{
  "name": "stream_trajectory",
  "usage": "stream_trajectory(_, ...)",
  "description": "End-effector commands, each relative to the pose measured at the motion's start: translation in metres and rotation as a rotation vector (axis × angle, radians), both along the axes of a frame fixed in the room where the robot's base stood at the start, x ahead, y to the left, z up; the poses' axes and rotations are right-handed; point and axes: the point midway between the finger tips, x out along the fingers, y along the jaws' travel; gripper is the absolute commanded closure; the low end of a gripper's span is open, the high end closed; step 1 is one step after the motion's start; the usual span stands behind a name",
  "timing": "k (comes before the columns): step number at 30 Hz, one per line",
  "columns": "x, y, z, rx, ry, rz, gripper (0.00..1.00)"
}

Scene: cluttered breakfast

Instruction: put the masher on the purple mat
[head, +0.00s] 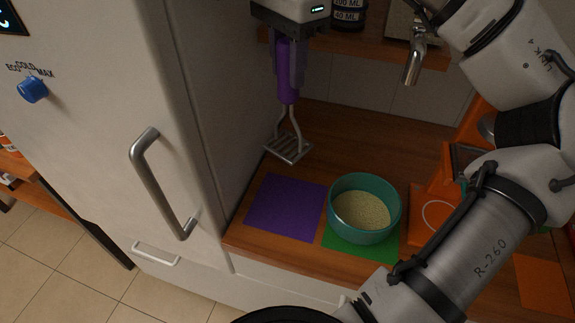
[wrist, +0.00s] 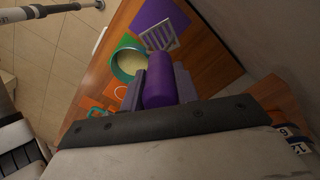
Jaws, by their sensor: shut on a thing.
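The masher (head: 288,88) has a purple handle and a metal grid head. My gripper (head: 290,70) is shut on its handle and holds it upright, grid down. The purple mat (head: 286,207) lies flat on the wooden counter at its left front corner, with nothing on it. In the head view the grid appears just behind the mat's far edge; I cannot tell its exact height. In the wrist view the purple handle (wrist: 161,80) sits between my fingers, and the grid overlaps the purple mat (wrist: 150,14) beyond it.
A teal bowl of pale grains (head: 365,208) stands on a green mat (head: 348,246) right of the purple mat. An orange appliance (head: 430,203) is farther right. The fridge (head: 105,120) walls the left side. A shelf (head: 350,44) with containers is behind.

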Motion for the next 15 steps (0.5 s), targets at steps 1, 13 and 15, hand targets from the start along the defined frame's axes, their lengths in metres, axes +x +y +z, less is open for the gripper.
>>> stream_trajectory(1,0.000,0.000,-0.013,0.004,0.004,0.004,1.00)
stream_trajectory(13,-0.001,0.000,-0.113,0.001,0.003,0.001,1.00)
stream_trajectory(15,-0.001,0.000,-0.124,0.002,0.003,0.002,1.00)
